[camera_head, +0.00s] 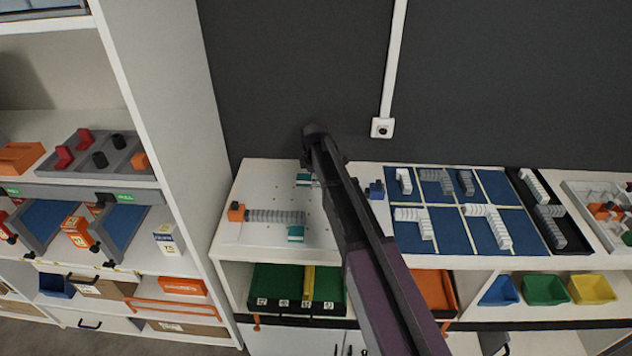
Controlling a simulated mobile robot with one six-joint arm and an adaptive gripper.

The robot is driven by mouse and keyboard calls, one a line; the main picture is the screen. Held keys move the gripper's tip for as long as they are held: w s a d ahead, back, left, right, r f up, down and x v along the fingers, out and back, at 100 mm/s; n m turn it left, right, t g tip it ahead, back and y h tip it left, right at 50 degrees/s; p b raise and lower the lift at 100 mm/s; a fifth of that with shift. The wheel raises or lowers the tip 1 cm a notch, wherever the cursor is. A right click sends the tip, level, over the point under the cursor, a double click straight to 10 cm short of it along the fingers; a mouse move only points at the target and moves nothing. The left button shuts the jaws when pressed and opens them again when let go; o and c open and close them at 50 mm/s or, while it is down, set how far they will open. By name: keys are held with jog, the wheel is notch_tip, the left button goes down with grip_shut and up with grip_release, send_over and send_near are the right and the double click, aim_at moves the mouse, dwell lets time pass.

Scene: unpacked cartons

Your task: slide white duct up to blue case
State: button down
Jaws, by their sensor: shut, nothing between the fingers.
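A pale grey-white slotted duct (275,216) lies across the white board on the bench, with an orange block (236,212) at its left end. Other white slotted ducts (412,214) lie on the blue gridded mat to the right. A small blue block (376,190), perhaps the blue case, sits right of my arm at the back of the board. The dark end of my arm with my gripper (315,130) reaches over the board's back part. The gripper looks shut and empty, touching no duct that I can see. My arm hides the board's right part.
Two teal blocks (296,234) sit on the board. Blue, green and yellow bins (545,290) stand on the shelf below. A tall white shelf unit (165,100) stands left. A dark wall with a conduit and socket (382,128) is behind the bench.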

notch_tip(320, 180, up, 6)
jog(key=p, duration=0.5)
dwell(0.6)
jog(key=s+d+m, duration=0.8)
jog(key=s+d, duration=0.1)
jog(key=s, duration=0.4)
jog(key=s+d+m, duration=0.9)
jog(key=s+d, duration=0.1)
jog(key=s, duration=0.2)
jog(key=shift+s+m, duration=0.3)
jog(key=shift+s, duration=0.05)
